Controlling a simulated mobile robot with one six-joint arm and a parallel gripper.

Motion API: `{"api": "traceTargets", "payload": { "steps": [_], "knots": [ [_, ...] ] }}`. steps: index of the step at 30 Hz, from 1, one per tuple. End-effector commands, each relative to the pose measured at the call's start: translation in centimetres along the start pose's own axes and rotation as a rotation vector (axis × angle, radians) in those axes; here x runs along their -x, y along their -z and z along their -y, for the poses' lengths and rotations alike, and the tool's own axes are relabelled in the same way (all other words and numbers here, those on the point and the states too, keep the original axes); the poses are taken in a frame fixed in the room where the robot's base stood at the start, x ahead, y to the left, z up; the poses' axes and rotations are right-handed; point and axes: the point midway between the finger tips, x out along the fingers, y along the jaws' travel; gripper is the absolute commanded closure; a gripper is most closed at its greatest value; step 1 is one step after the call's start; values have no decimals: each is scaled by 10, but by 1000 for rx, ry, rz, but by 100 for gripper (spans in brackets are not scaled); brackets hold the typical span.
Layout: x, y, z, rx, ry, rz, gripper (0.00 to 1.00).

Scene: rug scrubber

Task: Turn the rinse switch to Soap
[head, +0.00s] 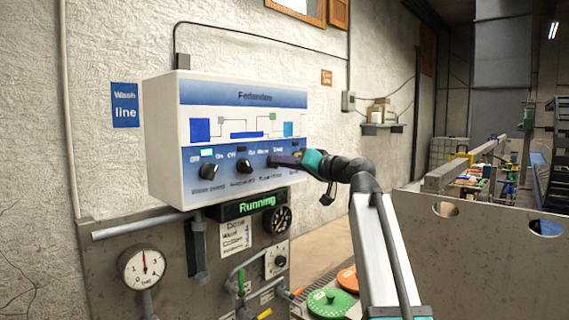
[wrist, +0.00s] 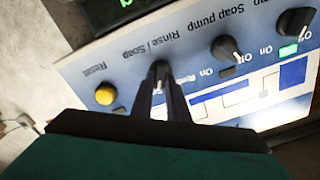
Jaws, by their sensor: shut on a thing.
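The rinse switch (wrist: 161,69) is a small dark knob on the control panel, beside the printed "Rinse / Soap" label in the wrist view, which shows the panel upside down. My gripper (wrist: 160,80) is shut on this knob, with one dark finger on each side. A pale pointer mark shows between the fingers, but its exact setting is hard to read. In the head view my gripper (head: 277,161) reaches the right part of the white control box (head: 168,140) and hides the knob.
The soap pump knob (wrist: 226,48) is beside the rinse switch, and another knob (wrist: 296,21) is farther along. A yellow button (wrist: 105,94) is on the other side, close to a finger. Below the box are a green "Running" display (head: 257,203) and a pressure gauge (head: 143,267).

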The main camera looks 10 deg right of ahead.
Motion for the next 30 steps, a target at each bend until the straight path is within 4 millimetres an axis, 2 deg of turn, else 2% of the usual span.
{"api": "traceTargets", "payload": {
  "steps": [6,7,10,22,30],
  "knots": [
    [0,3,0,-3,-1,-7,100],
    [0,3,0,-3,-1,-7,82],
    [0,2,0,-2,-1,-6,67],
    [3,0,0,0,-1,-3,67],
    [26,-2,-1,1,-2,-4,67]
  ]
}}
